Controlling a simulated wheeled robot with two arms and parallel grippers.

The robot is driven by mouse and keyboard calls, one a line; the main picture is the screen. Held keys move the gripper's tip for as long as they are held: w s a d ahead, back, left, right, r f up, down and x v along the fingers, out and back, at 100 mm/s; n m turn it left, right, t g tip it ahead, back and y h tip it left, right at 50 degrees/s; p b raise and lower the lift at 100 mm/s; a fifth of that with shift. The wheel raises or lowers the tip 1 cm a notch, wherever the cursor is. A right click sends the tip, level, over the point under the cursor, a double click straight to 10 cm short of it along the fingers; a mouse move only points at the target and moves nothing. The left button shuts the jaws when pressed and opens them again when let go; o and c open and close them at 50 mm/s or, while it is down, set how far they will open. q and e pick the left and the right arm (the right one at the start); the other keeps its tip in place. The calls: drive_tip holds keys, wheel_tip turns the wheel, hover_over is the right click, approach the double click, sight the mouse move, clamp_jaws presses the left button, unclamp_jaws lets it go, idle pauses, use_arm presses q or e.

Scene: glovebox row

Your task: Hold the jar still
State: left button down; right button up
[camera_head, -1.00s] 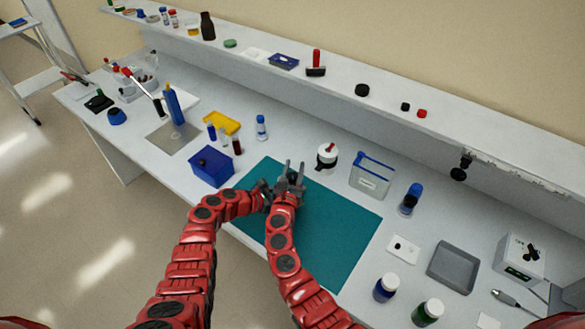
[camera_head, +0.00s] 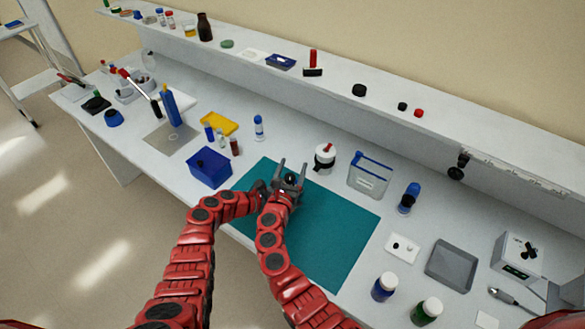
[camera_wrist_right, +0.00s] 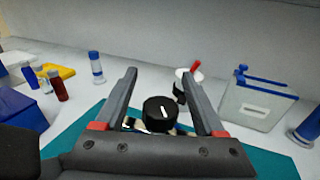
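A jar with a round black lid (camera_head: 291,179) bearing a white mark stands at the far left part of the teal mat (camera_head: 335,235). In the right wrist view the lid (camera_wrist_right: 160,114) shows between my right fingers, with gaps on both sides; the jar's body is mostly hidden. My right gripper (camera_head: 291,172) is open, its fingers on either side of the lid; it also shows in the right wrist view (camera_wrist_right: 162,98). My left gripper (camera_head: 262,189) is at the jar's left side, low down. Its fingertips are hidden, so its grip on the jar cannot be told.
A blue bin (camera_head: 210,168) stands left of the grippers. A white pot with a red top (camera_head: 325,158) and a clear blue-rimmed box (camera_head: 370,175) stand behind and to the right. The mat's right part is clear.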

drive_tip(key=v, duration=1.2)
drive_tip(key=shift+f, duration=0.1)
